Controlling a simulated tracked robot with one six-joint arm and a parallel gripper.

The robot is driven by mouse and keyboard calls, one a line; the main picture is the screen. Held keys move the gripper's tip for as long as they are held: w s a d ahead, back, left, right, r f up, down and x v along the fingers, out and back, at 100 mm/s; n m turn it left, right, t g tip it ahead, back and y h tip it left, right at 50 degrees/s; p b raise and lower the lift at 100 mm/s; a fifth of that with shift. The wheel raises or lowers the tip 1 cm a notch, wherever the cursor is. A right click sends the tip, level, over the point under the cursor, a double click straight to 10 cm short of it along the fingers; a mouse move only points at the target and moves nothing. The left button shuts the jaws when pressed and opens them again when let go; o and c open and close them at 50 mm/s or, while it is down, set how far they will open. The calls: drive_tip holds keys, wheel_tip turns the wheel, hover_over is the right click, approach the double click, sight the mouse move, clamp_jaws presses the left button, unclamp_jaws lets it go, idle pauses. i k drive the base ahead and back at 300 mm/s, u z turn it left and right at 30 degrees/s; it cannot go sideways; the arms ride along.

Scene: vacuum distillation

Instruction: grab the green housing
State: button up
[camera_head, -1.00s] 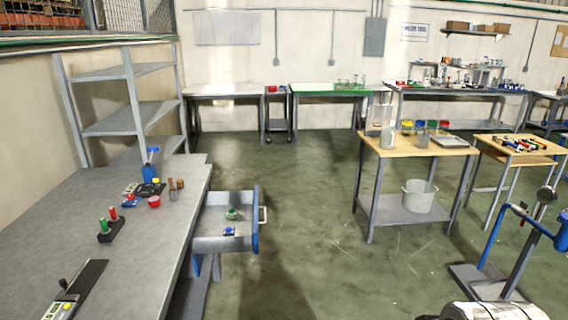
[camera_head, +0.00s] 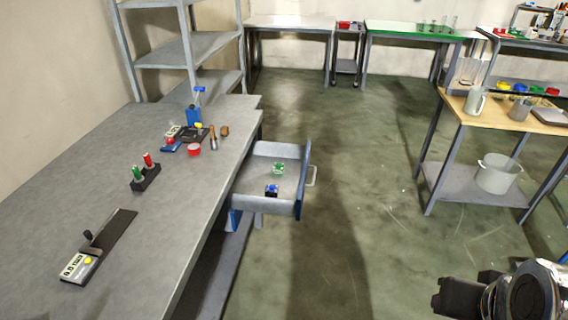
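A small green object (camera_head: 278,169), which looks like the green housing, sits in the open drawer at the right side of the grey workbench. A small blue part (camera_head: 272,190) lies in front of it in the same drawer. On the bench, a green-topped piece (camera_head: 137,174) and a red-topped piece (camera_head: 148,160) stand upright in a black holder. The dark end of what looks like my gripper (camera_head: 462,297) shows at the bottom right, over the floor and well apart from the drawer. Its fingers cannot be made out clearly.
The drawer (camera_head: 300,185) juts out over the floor. The grey bench (camera_head: 100,215) carries a scale, a red cup (camera_head: 193,149) and small tools. A wooden-topped table (camera_head: 465,112) with a white bucket (camera_head: 497,174) below stands right. Floor (camera_head: 360,190) between is clear.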

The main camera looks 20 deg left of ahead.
sight(278, 168)
drive_tip(key=i, duration=2.85)
drive_tip(key=u, duration=2.4)
